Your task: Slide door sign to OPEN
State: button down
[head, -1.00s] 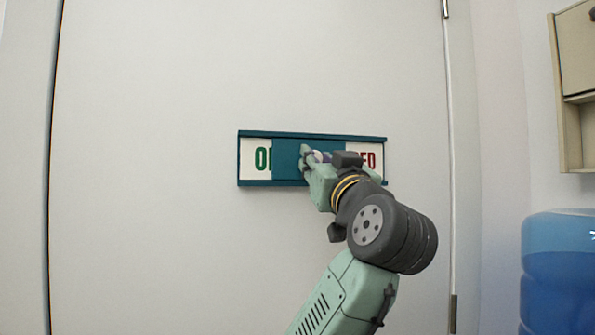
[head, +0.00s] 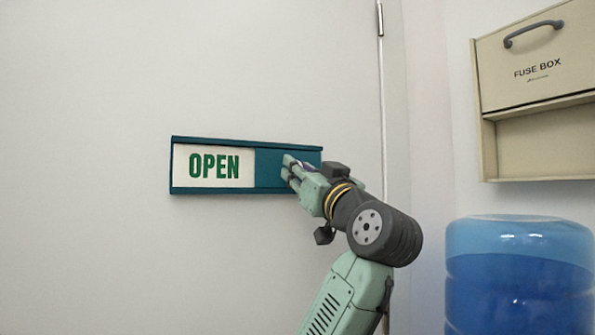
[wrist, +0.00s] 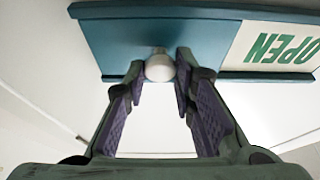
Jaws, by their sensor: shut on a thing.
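The door sign (head: 180,190) is a teal frame on a pale door. Its left window shows the whole green word OPEN (head: 214,167) on white. The teal slider (head: 268,165) covers the right part, and no red lettering shows. In the wrist view the sign is upside down, with OPEN (wrist: 279,48) at the right and the slider (wrist: 120,45) at the left. A round white knob (wrist: 160,67) sticks out from the slider. My gripper (head: 287,167) is at the slider, its fingers shut on the knob from both sides. In the head view the fingers mostly hide the knob.
A beige fuse box (head: 535,65) hangs on the wall at the right. A blue water bottle (head: 520,285) stands below it. The door (head: 90,100) is flat and clear around the sign.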

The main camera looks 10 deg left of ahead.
jog(key=c, duration=1.4)
grip_release()
jog(key=shift+w+d, duration=0.15)
jog(key=shift+d, duration=0.15)
jog(key=shift+o, duration=0.2)
jog(key=shift+a, duration=0.1)
jog(key=v, duration=1.2)
